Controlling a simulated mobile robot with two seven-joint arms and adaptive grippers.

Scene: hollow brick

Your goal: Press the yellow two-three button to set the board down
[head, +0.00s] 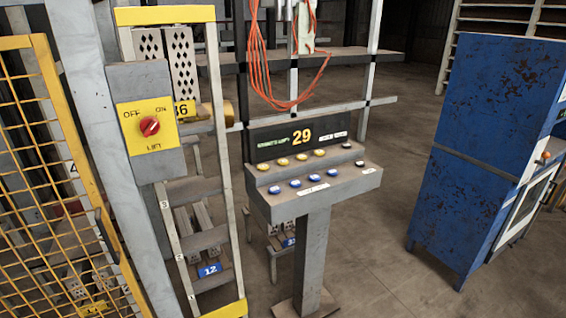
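A grey control console (313,192) stands on a pedestal near the middle of the head view. Its dark display (300,136) reads 29 in yellow. Several yellow buttons (301,157) form a row on the upper step, with a dark button at the right end. Several blue buttons (295,184) form a row on the lower step. The button markings are too small to read, so I cannot tell which yellow one is two-three. Grey hollow bricks (182,62) with diamond holes sit high in the frame behind the lift switch. Which board is meant is unclear. Neither gripper is in view.
A grey lift box with a red knob (149,126) is at left, beside a yellow mesh gate (40,180). A rack ladder (198,220) stands left of the console. A rusty blue cabinet (485,150) is at right. Floor between console and cabinet is clear.

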